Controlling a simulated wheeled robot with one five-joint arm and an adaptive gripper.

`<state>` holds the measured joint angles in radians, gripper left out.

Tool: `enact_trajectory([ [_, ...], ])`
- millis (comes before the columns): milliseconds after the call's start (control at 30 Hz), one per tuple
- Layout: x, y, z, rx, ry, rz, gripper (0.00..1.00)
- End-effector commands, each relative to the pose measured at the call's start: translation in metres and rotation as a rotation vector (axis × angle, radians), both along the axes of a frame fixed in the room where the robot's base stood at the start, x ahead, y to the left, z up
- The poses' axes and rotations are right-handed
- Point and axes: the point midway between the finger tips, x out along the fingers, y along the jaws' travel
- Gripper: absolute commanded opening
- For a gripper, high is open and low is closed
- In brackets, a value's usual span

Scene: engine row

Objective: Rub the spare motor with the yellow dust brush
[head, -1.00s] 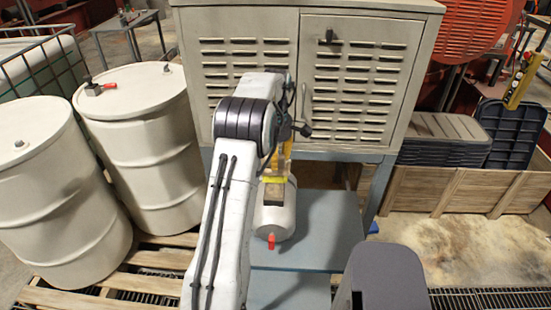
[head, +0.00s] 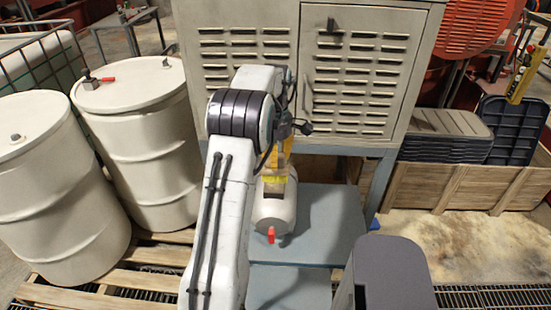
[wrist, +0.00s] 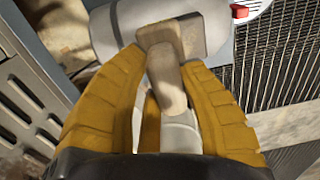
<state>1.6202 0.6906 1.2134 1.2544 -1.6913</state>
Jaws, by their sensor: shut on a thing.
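The spare motor (head: 275,212), a pale grey-white cylinder with a red tip at its near end, lies on a blue-grey bench below the cabinet. It also shows at the top of the wrist view (wrist: 107,35). My gripper (head: 272,178) is over the motor's far part, its yellow fingers pointing down. In the wrist view, my gripper (wrist: 160,105) is shut on the dust brush (wrist: 168,82), which looks beige there, with a blocky head and a narrower handle. The brush head overlaps the motor's side in that view; I cannot tell whether they touch. My arm hides part of the motor's surroundings.
A louvred grey cabinet (head: 355,75) stands right behind the motor. Two white drums (head: 135,130) stand on a pallet at left. A wooden crate (head: 455,187) with dark trays is at right. The bench top (head: 330,225) right of the motor is clear.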

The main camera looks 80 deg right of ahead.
Motion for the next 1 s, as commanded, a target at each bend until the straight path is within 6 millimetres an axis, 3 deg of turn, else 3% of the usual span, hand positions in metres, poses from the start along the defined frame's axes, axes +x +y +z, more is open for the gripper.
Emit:
enact_trajectory([
  [1000, -0.004, 0.053, -0.003, 0.0, 0.0, 0.0, 0.05],
])
